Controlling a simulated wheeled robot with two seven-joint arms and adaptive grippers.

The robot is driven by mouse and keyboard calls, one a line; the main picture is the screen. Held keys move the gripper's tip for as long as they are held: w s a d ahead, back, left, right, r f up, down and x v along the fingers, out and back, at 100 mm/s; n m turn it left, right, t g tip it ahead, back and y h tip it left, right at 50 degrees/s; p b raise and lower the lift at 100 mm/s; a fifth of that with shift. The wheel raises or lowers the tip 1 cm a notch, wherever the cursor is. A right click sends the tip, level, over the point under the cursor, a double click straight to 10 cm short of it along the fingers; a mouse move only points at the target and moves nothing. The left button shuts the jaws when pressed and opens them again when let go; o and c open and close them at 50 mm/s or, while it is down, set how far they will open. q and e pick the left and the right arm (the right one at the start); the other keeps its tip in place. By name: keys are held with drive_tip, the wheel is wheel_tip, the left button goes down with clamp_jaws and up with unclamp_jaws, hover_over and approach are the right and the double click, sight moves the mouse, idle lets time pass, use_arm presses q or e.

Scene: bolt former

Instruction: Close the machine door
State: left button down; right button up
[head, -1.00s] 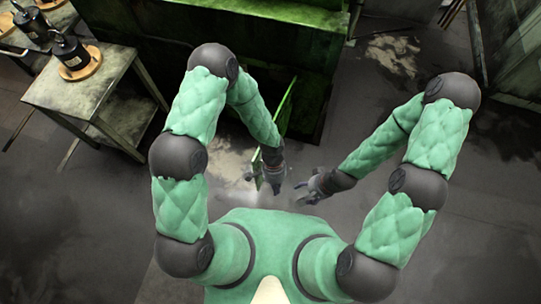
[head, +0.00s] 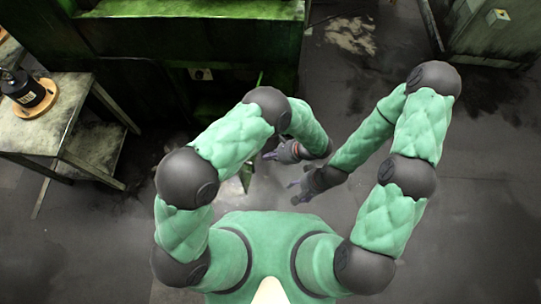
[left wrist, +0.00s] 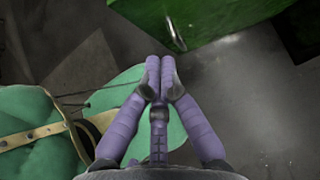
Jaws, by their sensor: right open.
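The green machine (head: 200,38) stands ahead at the upper left of the head view. Its door (head: 246,176) stands out from the front and shows as a thin green edge, mostly hidden behind my left arm. In the left wrist view a green panel (left wrist: 225,22), which looks like the door, carries a metal handle (left wrist: 176,36). My left gripper (head: 267,154) is right of the door edge, pointing left. Its purple fingers (left wrist: 162,62) meet at the tips, empty, apart from the handle in the picture. My right gripper (head: 292,190) is open and empty, lower and further right.
A metal table (head: 45,125) with a dark cylindrical part on a wooden base (head: 30,92) stands at the left. A dark green cabinet (head: 490,40) stands at the upper right. The grey floor on the right is clear.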

use_arm(q)
drive_tip(key=w+a+f+b, duration=0.1)
drive_tip(key=a+f+b, duration=0.2)
drive_tip(key=a, duration=0.5)
drive_tip(key=shift+w+a+f, duration=0.15)
drive_tip(key=shift+a+f, duration=0.1)
drive_tip(key=shift+f, duration=0.55)
